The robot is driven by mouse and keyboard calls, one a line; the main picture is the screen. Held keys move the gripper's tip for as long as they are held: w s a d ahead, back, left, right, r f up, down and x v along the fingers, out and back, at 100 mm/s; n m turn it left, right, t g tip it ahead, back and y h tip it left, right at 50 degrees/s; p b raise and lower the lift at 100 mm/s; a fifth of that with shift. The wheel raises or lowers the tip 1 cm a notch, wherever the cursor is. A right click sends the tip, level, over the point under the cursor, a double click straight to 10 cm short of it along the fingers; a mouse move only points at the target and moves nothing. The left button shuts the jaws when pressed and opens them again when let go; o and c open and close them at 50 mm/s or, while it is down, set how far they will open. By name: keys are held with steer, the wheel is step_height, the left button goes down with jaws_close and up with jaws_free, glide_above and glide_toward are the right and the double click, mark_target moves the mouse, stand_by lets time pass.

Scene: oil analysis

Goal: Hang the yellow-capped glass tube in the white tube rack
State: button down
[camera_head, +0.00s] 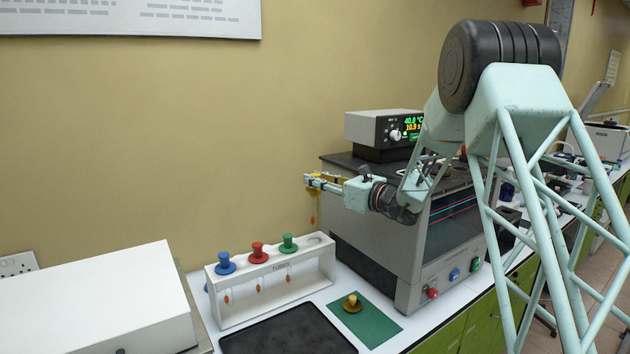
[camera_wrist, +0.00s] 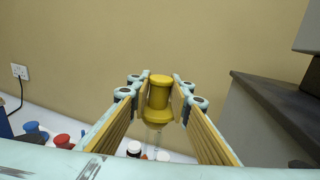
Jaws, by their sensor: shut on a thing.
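My gripper (camera_head: 318,183) is shut on the yellow cap (camera_wrist: 158,92) of the glass tube, which sits upright between the pads in the wrist view. The thin tube (camera_head: 313,208) hangs below the fingers in the head view, with an orange bulb at its lower end. The white tube rack (camera_head: 232,313) stands on the bench, below and left of my gripper. It holds tubes with a blue cap (camera_head: 226,263), a red cap (camera_head: 258,253) and a green cap (camera_head: 288,243) in a row. The rack's top right of the green cap looks free.
A grey bath apparatus (camera_head: 375,230) with a display stands right of the rack. A black tray (camera_head: 290,332) and a green mat (camera_head: 375,325) bearing a small yellow-topped item (camera_head: 352,302) lie in front. A white box (camera_head: 95,300) is at left. The wall is behind.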

steer(key=shift+f, duration=0.15)
steer(key=b, duration=0.3)
glide_above(315, 227)
steer(key=w, duration=0.2)
steer(key=shift+s+a+f, duration=0.1)
steer(key=shift+f, duration=4.9)
steer(key=shift+f+b, duration=2.4)
steer(key=shift+f, duration=1.5)
steer(key=shift+f+b, duration=0.4)
steer(key=shift+f, duration=0.1)
steer(key=c, duration=2.3)
jaws_free()
steer(key=shift+v, duration=3.75)
